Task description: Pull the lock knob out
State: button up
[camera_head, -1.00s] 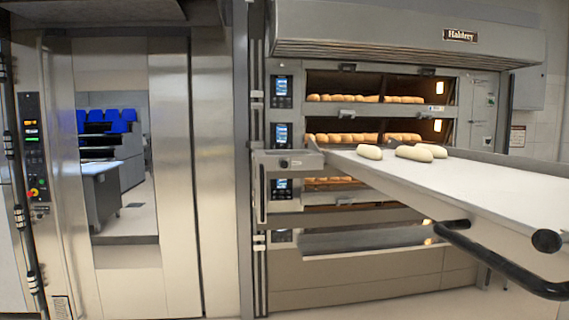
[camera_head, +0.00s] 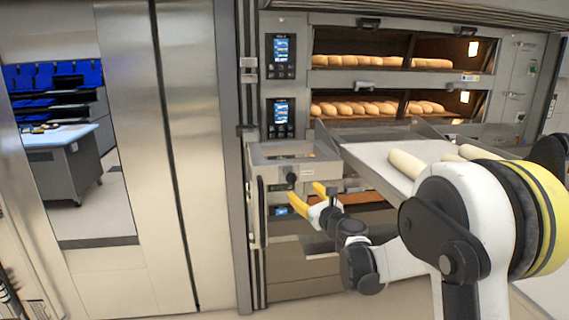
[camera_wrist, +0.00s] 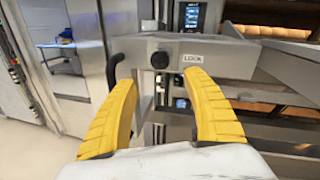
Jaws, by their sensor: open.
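The lock knob (camera_head: 291,178) is a small black round knob on the front face of the grey bracket at the left end of the loader. In the wrist view the knob (camera_wrist: 160,59) sits just left of a white label reading LOCK (camera_wrist: 192,59). My gripper (camera_head: 306,197) has yellow fingers and is open, just below and right of the knob in the head view. In the wrist view my gripper (camera_wrist: 158,82) has its fingers spread, with the knob ahead between and beyond the tips. The fingers appear apart from the knob.
A black curved handle (camera_wrist: 115,72) is left of the knob. The loader's white belt (camera_head: 380,158) carries dough pieces (camera_head: 407,164) to the right. Deck ovens with bread (camera_head: 350,108) stand behind. A steel door (camera_head: 180,150) stands at the left.

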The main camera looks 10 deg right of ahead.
aim_at(294, 181)
jog(key=b+x, duration=0.1)
jog(key=x, duration=0.9)
jog(key=shift+w+d+r, duration=0.1)
jog(key=shift+w, duration=0.15)
grip_shut()
